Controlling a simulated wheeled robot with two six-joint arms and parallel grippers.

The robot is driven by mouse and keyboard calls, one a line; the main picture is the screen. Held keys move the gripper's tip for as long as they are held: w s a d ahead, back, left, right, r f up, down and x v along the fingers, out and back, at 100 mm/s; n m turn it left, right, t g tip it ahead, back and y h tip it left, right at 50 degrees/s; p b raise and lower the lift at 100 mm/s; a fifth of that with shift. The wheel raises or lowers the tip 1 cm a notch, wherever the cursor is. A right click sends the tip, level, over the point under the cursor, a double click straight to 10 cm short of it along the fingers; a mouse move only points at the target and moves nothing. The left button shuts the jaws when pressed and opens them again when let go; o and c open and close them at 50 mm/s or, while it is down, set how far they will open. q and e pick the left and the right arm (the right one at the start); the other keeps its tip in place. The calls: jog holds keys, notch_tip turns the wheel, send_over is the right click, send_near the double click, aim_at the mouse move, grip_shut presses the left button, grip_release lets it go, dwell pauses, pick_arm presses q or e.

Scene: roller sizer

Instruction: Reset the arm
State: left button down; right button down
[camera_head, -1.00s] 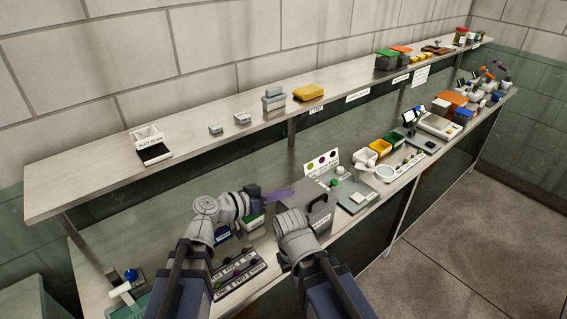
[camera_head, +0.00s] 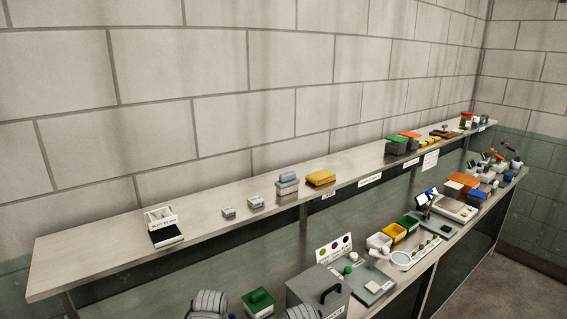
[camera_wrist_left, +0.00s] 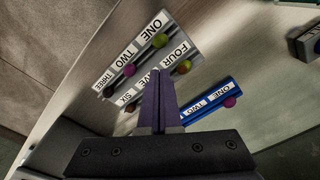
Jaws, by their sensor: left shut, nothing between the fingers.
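My left gripper (camera_wrist_left: 159,103) shows in the left wrist view, with its two purple fingers together and nothing between them. It points over the bench toward a labelled rack (camera_wrist_left: 154,60) marked ONE to SIX that holds several coloured balls. A blue rack (camera_wrist_left: 208,104) with ONE and TWO labels and a purple ball lies right of the fingers. I cannot tell whether the fingers touch either rack. In the head view only the tops of my arms show at the bottom edge, and both grippers are out of that picture.
A long upper shelf (camera_head: 105,256) runs along the wall with small boxes and a yellow case (camera_head: 320,178). Bare shelf lies between items.

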pick_arm(q)
jog(key=s+d+m+g+y, duration=0.1)
jog(key=s+d+m, duration=0.2)
jog(key=d, duration=0.7)
jog(key=shift+s, duration=1.2)
